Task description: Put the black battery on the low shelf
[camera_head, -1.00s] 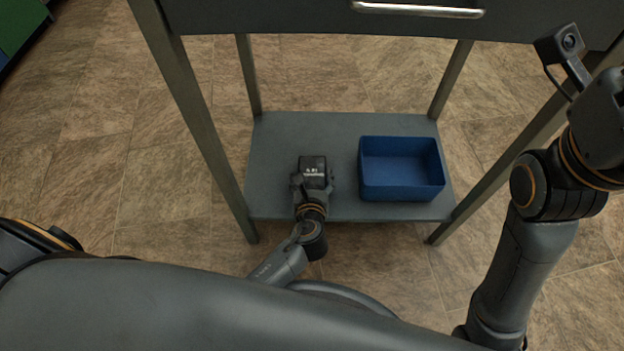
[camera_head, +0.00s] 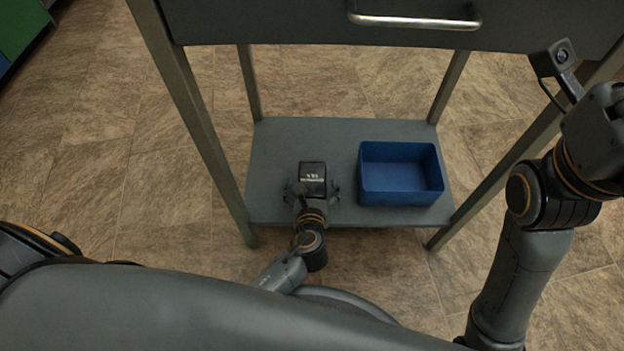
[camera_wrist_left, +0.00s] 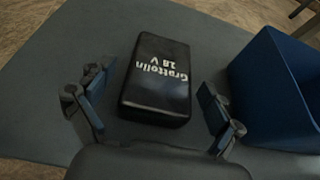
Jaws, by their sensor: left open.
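The black battery (camera_head: 313,176) lies on the grey low shelf (camera_head: 290,136), left of the blue bin. In the left wrist view the battery (camera_wrist_left: 158,80) shows white lettering, "Grattolin 18 V", and rests on the shelf surface (camera_wrist_left: 75,50). My left gripper (camera_head: 312,188) is at the near end of the battery. Its two fingers (camera_wrist_left: 158,100) are spread wide, one on each side of the battery's near part, with gaps between them and it. The right arm is at the right edge of the head view; its fingers are out of frame.
A blue open bin (camera_head: 401,197) stands on the shelf to the right of the battery, close to my left gripper's right finger. Grey table legs (camera_head: 190,110) frame the shelf. A drawer with a metal handle (camera_head: 414,22) is above. The shelf's left part is clear.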

